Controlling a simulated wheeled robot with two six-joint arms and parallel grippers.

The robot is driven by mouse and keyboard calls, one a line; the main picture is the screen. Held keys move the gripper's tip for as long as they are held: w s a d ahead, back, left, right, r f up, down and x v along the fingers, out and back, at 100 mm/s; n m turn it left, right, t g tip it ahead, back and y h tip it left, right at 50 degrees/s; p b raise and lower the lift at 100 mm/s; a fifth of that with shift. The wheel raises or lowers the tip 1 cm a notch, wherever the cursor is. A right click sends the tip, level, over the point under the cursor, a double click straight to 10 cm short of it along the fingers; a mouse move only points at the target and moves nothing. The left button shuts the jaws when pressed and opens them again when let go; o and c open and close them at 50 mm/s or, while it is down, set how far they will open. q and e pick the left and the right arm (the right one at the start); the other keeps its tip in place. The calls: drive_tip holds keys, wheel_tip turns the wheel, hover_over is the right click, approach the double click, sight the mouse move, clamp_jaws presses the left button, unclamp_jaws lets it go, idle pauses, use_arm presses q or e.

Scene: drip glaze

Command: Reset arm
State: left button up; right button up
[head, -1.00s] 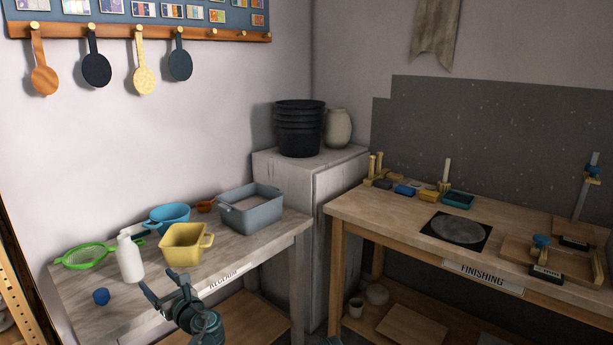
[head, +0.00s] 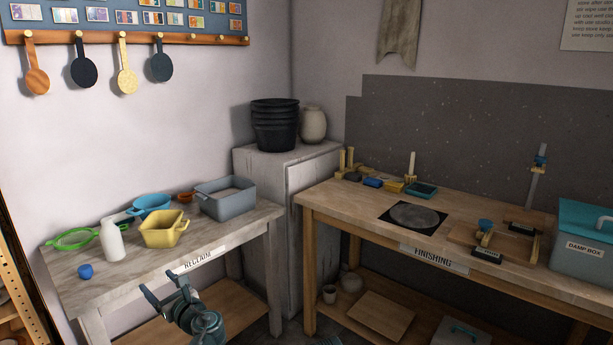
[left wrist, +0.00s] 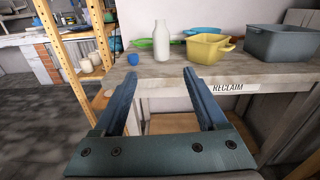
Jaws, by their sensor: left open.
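My left gripper (head: 167,293) is open and empty in front of the reclaim table (head: 78,270), near its front edge. In the left wrist view, its two fingers (left wrist: 157,85) stand apart with nothing between them, and the table edge lies beyond. A white bottle (head: 112,241), a blue cap-like piece (head: 85,271) and a yellow handled tub (head: 163,230) stand on the table beyond the gripper, apart from it. My right gripper shows in neither view.
A green strainer (head: 73,239), a blue bowl (head: 151,204) and a grey bin (head: 226,198) also stand on the reclaim table. The finishing table (head: 340,203) is to the right, with a teal damp box (head: 580,262). A wooden shelf post (left wrist: 57,50) stands left of the gripper.

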use_arm(q)
drive_tip(key=s+d+f+n+g+h, duration=0.3)
drive_tip(key=s+d+f+n, duration=0.1)
drive_tip(key=d+f+n, duration=0.35)
drive_tip(key=s+d+f+n+g+h, duration=0.3)
drive_tip(key=s+d+f+n, duration=0.1)
drive_tip(key=d+f+n, duration=0.3)
drive_tip(key=s+d+f+n+g+h, duration=0.3)
drive_tip(key=s+d+f, duration=0.15)
drive_tip(key=d, duration=0.25)
drive_tip(key=s+d+f+n+g+h, duration=0.2)
drive_tip(key=s+d+f+n+h, duration=0.15)
drive_tip(key=s+d, duration=0.3)
wheel_tip(320, 180, up, 19)
drive_tip(key=s+d+p, duration=0.1)
drive_tip(key=d+p, duration=0.1)
drive_tip(key=p, duration=1.6)
drive_tip(key=shift+r+n+g, duration=0.15)
drive_tip(key=shift+n+g, duration=0.15)
drive_tip(key=shift+n, duration=0.1)
drive_tip(key=shift+d, duration=0.1)
